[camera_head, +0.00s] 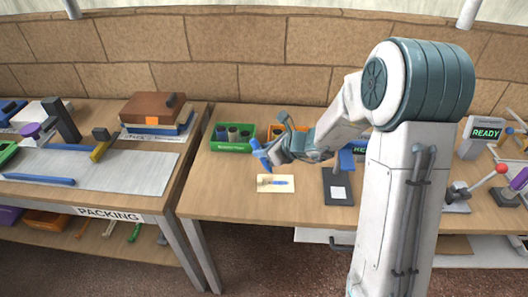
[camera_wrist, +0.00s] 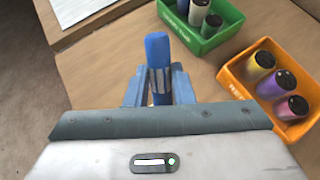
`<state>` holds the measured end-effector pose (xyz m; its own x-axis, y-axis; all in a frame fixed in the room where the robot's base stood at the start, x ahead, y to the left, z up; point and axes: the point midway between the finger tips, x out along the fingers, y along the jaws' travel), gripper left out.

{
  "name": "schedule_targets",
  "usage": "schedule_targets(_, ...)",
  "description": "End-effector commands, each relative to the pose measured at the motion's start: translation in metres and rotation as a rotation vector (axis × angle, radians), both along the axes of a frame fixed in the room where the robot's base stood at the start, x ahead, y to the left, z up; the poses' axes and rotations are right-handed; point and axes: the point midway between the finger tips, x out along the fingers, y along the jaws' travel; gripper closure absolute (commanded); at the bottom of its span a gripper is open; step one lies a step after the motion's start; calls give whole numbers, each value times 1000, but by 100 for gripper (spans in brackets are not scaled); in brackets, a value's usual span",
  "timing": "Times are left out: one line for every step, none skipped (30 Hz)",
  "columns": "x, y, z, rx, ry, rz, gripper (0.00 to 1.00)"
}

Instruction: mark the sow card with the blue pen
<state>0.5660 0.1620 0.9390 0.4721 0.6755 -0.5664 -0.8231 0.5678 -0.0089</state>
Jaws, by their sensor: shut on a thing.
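The blue pen (camera_head: 259,152) is in my gripper (camera_head: 268,156), tilted, above the table and close over the card. In the wrist view the pen (camera_wrist: 157,50) stands between the two blue fingers of my gripper (camera_wrist: 159,86), which are shut on it. A small cream card (camera_head: 265,188) lies flat on the table just below the gripper. It has a blue streak and a tan patch on it; I cannot read any wording. The pen appears apart from the card. The card does not show in the wrist view.
A green bin (camera_head: 221,146) and an orange bin (camera_wrist: 239,76), each with several cylinders, stand behind the gripper. The packing table (camera_head: 130,172) is at left. Bare tabletop lies left of the card.

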Motion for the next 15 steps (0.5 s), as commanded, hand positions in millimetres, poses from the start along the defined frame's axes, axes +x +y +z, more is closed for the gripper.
schedule_targets(0, 0, 9, -1, -1, 0, 100)
schedule_targets(0, 0, 11, -1, -1, 1, 100)
schedule_targets(0, 0, 15, -1, -1, 1, 100)
schedule_targets(0, 0, 18, -1, -2, 2, 100)
schedule_targets(0, 0, 20, -1, -2, 2, 100)
schedule_targets(0, 0, 24, -2, -2, 1, 100)
schedule_targets(0, 0, 26, -1, -2, 0, 100)
schedule_targets(0, 0, 28, -1, -2, 0, 100)
schedule_targets(0, 0, 29, -1, -1, 0, 100)
schedule_targets(0, 0, 30, -1, -1, 0, 100)
schedule_targets(0, 0, 31, -1, -1, 0, 100)
schedule_targets(0, 0, 31, -1, -1, 0, 100)
schedule_targets(0, 0, 31, -1, -1, 0, 100)
schedule_targets(0, 0, 30, -1, -1, 0, 100)
schedule_targets(0, 0, 30, -1, -1, 0, 100)
